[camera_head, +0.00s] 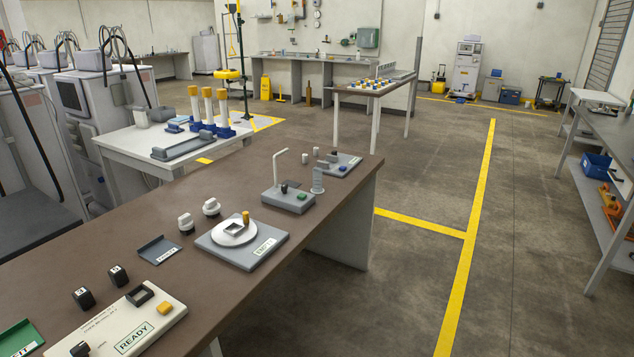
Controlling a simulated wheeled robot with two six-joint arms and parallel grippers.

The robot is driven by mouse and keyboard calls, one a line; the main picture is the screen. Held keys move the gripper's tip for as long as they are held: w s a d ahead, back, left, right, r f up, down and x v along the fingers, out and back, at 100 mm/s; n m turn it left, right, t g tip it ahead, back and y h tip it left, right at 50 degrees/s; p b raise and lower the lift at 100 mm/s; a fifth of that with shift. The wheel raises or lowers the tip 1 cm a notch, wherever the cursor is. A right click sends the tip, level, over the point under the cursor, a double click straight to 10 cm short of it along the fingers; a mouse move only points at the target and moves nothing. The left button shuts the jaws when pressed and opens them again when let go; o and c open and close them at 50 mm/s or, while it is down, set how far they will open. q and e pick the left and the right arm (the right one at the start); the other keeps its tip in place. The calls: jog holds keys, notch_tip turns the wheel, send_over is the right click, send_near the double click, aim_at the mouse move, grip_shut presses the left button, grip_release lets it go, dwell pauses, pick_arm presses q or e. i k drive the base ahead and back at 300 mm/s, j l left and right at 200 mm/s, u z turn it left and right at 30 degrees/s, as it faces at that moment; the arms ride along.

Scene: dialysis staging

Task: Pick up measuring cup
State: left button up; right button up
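I cannot pick out a measuring cup with certainty. A small grey upright piece (318,181) stands on the brown bench beside a grey fixture with a bent white rod (288,199). A small pale cup-like piece (317,152) stands farther along the bench. Two white knob-like pieces, one (211,207) and another (186,223), stand nearer, next to a grey plate with a round white dish (234,233). Neither of my grippers shows in the head view.
The brown bench (150,215) runs from the lower left to the middle. A panel marked READY (132,338), two black cubes and a grey tray (159,250) sit on its near part. A white table (125,150) stands behind. The floor to the right is clear up to a metal shelf bench (612,145).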

aim_at(317, 188)
jog(key=i+l+u, duration=0.15)
jog(key=i+l, duration=0.25)
jog(key=i+l+u, duration=0.1)
jog(key=i+l, duration=0.3)
jog(key=i+l+u, duration=0.15)
jog(key=i+l, duration=0.2)
jog(key=l, duration=0.25)
